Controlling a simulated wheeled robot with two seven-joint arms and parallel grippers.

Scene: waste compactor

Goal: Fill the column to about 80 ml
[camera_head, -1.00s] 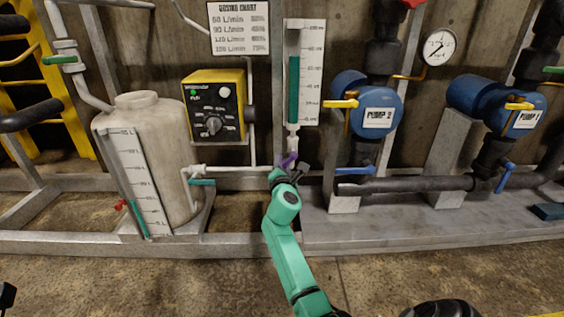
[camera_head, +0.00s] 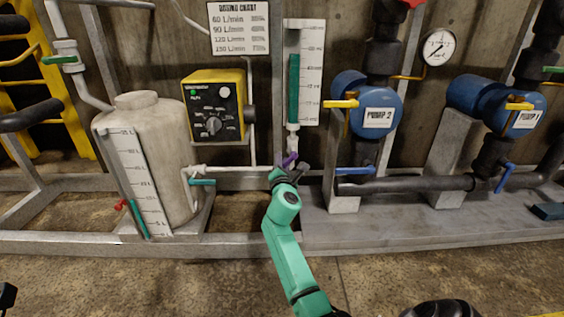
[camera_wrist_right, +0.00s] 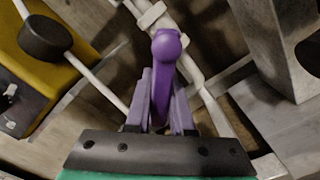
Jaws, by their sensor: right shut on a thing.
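The clear column (camera_head: 293,88) stands upright against a white scale board (camera_head: 312,75). Green liquid fills it to roughly three quarters of the scale, a little below the second label from the top; the numbers are too small to read surely. A purple valve handle (camera_head: 290,159) sits at the foot of the column. My right gripper (camera_head: 283,170) is at this handle. In the right wrist view, its two fingers are closed around the purple handle (camera_wrist_right: 168,75), whose rounded end sticks out between them.
A yellow pump controller (camera_head: 214,105) with a dial and a green lamp is left of the column. A white tank (camera_head: 150,160) stands further left. Blue Pump 2 (camera_head: 366,105) with a yellow valve handle (camera_head: 341,104) is close on the right. A pipe runs low behind my gripper.

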